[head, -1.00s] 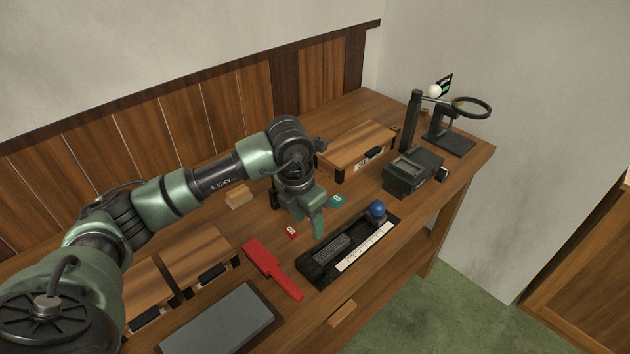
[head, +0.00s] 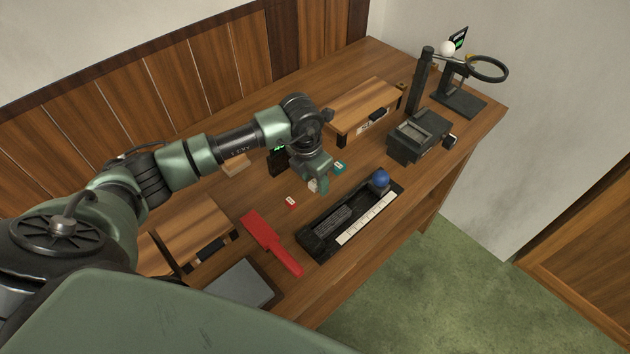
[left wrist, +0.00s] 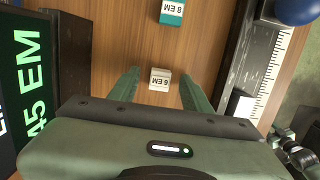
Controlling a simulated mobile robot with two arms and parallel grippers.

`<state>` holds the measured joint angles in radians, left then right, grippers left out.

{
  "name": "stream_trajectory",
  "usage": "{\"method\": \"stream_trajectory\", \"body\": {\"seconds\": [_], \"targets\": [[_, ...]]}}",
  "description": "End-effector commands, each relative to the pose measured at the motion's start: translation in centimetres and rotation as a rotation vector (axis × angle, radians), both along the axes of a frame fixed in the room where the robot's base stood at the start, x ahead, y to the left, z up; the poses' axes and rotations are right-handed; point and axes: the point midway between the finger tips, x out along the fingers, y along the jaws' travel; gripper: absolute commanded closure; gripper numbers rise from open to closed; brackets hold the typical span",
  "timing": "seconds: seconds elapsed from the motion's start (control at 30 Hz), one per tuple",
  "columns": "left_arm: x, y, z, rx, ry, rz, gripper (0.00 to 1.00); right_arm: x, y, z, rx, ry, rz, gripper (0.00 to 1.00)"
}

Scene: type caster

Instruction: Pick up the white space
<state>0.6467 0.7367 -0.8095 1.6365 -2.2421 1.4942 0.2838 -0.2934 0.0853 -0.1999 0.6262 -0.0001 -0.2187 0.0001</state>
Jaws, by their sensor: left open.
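The white space is a small pale block marked "6 EM" (left wrist: 160,79) lying on the wooden bench in the left wrist view. In the head view the white space (head: 312,186) is partly hidden by my gripper. My left gripper (head: 320,186) is open and points down just over it. In the left wrist view the two green fingers of the gripper (left wrist: 160,90) stand one on each side of the block, apart from it.
A teal block marked "8 EM" (left wrist: 172,12) and a red block (head: 291,202) lie nearby. A black tray with a white ruler (head: 367,220) lies to the right. A dark display (left wrist: 31,80) with green text stands to the left. A red paddle-shaped tool (head: 270,242) lies in front.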

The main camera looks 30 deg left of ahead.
Motion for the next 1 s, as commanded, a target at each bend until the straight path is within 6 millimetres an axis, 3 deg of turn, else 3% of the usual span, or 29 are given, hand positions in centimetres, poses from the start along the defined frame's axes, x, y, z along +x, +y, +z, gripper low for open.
{"method": "stream_trajectory", "body": {"seconds": [0.2,0.37,0.4,0.77,1.0], "targets": [[0.0,0.0,-0.1,0.001,-0.001,0.0,0.51,0.3,0.9,0.0,0.011,-0.004,-0.005,0.64],[0.0,0.0,-0.1,0.001,-0.001,0.0,0.96,-0.8,1.0,-0.1,0.011,0.012,-0.005,0.64],[0.0,0.0,-0.1,0.001,-0.001,0.0,1.0,-1.1,1.0,-0.1,0.011,0.016,-0.005,0.64],[0.1,0.0,0.2,0.0,-0.003,0.0,1.0,-1.4,0.4,-0.2,0.004,0.02,-0.003,0.64],[0.2,0.1,2.6,0.001,-0.007,-0.001,1.0,-1.0,0.2,-0.9,0.002,0.017,-0.001,0.64]]}}
